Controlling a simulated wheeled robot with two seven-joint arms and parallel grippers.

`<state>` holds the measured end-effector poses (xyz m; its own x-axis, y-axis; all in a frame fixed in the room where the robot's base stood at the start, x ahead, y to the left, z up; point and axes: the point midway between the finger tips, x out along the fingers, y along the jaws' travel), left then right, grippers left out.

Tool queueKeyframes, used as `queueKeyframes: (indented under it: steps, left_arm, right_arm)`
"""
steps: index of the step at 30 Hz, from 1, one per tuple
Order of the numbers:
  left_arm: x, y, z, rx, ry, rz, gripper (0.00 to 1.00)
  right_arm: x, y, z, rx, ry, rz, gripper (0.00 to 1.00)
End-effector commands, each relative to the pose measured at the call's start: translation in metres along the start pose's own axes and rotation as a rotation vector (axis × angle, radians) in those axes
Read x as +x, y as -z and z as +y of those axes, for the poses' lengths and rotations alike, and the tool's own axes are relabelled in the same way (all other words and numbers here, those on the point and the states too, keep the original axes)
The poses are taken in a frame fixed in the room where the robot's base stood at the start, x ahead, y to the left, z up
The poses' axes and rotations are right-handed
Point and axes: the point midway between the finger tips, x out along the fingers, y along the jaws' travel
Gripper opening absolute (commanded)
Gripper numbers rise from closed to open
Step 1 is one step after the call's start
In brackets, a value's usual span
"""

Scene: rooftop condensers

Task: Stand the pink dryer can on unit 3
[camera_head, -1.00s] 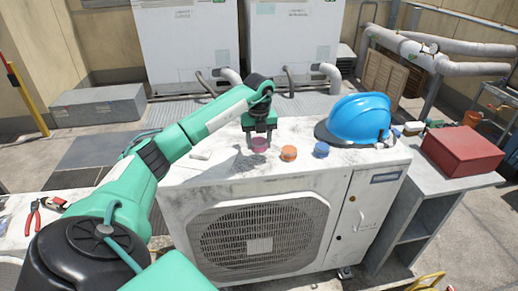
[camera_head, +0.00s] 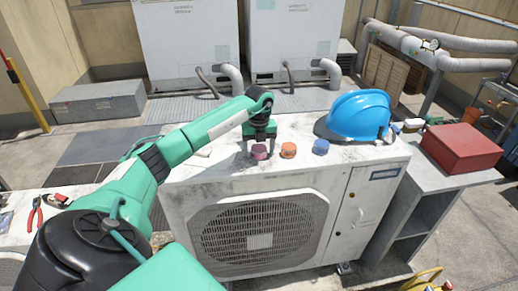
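The pink dryer can (camera_head: 259,152) is a small round can above or on the white top of the front condenser unit (camera_head: 215,176), at the left end of a short row of cans. My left gripper (camera_head: 259,143) points down over it with its fingers around the can, and it appears shut on it. I cannot tell whether the can's base touches the top. My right gripper is not in view.
An orange can (camera_head: 289,150) and a blue can (camera_head: 321,147) stand just right of the pink one. A blue hard hat (camera_head: 360,116) lies farther right. A red box (camera_head: 462,147) sits on a side stand. The front left of the top is clear.

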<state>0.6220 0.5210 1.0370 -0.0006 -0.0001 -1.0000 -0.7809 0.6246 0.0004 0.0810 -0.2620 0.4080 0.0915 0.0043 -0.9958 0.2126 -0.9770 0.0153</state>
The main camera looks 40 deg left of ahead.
Motion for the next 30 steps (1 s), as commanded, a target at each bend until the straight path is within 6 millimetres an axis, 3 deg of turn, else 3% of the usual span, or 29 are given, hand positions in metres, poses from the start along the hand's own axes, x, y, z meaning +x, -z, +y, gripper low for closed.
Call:
queueKeyframes:
  steps: [8, 21, 30]
  left_arm:
    - [-0.007, -0.001, -0.001, 0.0, 0.002, -0.002, 0.71]
    - [-0.088, -0.001, -0.001, 0.0, 0.004, -0.004, 0.71]
    - [-0.119, 0.0, 0.0, 0.0, 0.001, -0.001, 0.71]
  right_arm:
    - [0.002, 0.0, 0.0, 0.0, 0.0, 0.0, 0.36]
    - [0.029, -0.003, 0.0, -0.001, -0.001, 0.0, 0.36]
    - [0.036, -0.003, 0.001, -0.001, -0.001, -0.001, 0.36]
